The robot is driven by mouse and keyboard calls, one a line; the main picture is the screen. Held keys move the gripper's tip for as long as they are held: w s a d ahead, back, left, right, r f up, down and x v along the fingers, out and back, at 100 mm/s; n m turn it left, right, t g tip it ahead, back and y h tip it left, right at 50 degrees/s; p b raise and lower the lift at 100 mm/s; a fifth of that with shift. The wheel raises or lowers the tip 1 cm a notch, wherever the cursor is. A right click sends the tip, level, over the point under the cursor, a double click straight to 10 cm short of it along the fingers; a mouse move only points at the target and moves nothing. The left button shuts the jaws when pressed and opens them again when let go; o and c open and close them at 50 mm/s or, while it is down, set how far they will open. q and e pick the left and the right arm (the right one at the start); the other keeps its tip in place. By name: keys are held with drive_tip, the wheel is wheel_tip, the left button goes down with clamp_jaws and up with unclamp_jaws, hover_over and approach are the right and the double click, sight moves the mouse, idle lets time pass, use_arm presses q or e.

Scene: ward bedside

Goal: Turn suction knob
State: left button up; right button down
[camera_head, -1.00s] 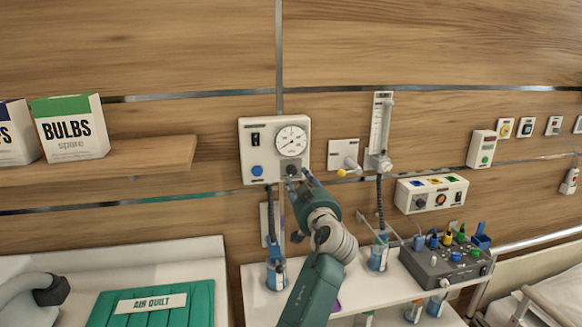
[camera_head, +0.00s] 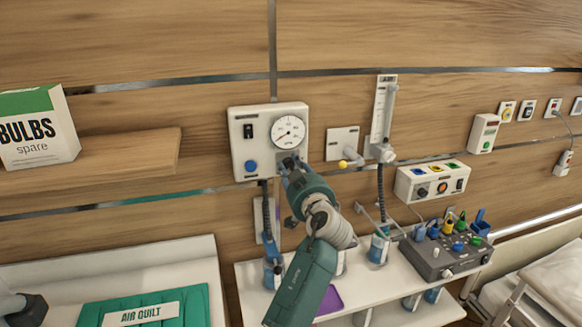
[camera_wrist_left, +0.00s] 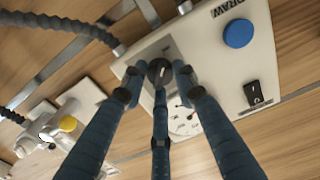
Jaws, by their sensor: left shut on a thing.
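The suction unit (camera_head: 237,118) is a pale box on the wall, with a round gauge (camera_head: 288,131), a black rocker switch and a blue button (camera_head: 251,166). My left gripper (camera_head: 288,160) is at the box's lower right, below the gauge, and hides the knob in the head view. In the left wrist view, the black knob (camera_wrist_left: 159,71) with a pale mark sits between the fingers of my left gripper (camera_wrist_left: 160,80), which are closed around it. The gauge (camera_wrist_left: 184,121) shows partly behind the fingers there.
A flowmeter (camera_head: 383,115) and a wall outlet with a yellow tip (camera_head: 342,163) are just right of the unit. Below stands a white shelf (camera_head: 400,298) with jars and a grey control box (camera_head: 446,256). A bulbs box (camera_head: 36,130) sits on the wooden shelf (camera_head: 130,155) at left.

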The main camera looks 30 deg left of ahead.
use_arm(q)
drive_tip(key=shift+r, duration=0.1)
drive_tip(key=shift+c, duration=1.4)
